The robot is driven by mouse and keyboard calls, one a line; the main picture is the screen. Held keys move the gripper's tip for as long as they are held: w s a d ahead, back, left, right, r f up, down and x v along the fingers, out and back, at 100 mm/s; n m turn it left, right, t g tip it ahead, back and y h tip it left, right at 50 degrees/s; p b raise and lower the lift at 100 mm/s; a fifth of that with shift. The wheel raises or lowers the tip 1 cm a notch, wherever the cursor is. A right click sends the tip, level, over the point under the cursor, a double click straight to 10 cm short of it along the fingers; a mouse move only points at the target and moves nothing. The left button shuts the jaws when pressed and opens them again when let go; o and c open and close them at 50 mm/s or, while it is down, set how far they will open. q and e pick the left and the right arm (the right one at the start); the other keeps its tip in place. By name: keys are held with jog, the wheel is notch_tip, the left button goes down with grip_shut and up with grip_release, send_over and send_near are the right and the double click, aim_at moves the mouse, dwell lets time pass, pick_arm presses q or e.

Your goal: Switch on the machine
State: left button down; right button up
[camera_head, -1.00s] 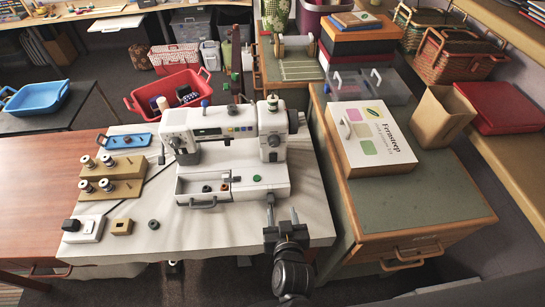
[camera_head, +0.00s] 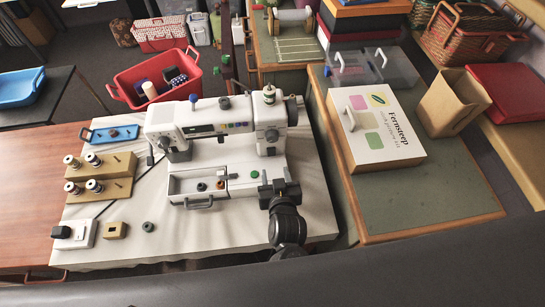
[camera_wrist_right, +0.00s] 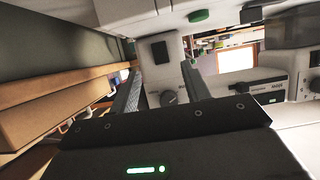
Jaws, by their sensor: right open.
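The white sewing machine (camera_head: 225,134) stands on a cloth-covered table, with an open front drawer (camera_head: 197,187). A green round button (camera_head: 254,174) is on its base, and a green piece also shows in the right wrist view (camera_wrist_right: 202,16). In that view, a black switch-like rectangle (camera_wrist_right: 160,52) and a dark dial (camera_wrist_right: 169,98) are on a pale machine panel, seen between my fingers. My right gripper (camera_head: 278,187) is open and empty at the right front of the machine's base; whether it touches is unclear. My left gripper is not in view.
Spool stands (camera_head: 100,187), a white box with a black knob (camera_head: 75,234) and a blue tray (camera_head: 109,135) lie left of the machine. A white carton (camera_head: 374,128) sits on the green-topped cabinet (camera_head: 430,190) at right. The front cloth (camera_head: 185,235) is mostly clear.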

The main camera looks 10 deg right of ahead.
aim_at(272, 154)
jog(key=x, duration=0.6)
jog(key=shift+w+f, duration=0.1)
jog(key=shift+w, duration=0.05)
jog(key=shift+p+x, duration=0.3)
jog(key=shift+x, duration=0.55)
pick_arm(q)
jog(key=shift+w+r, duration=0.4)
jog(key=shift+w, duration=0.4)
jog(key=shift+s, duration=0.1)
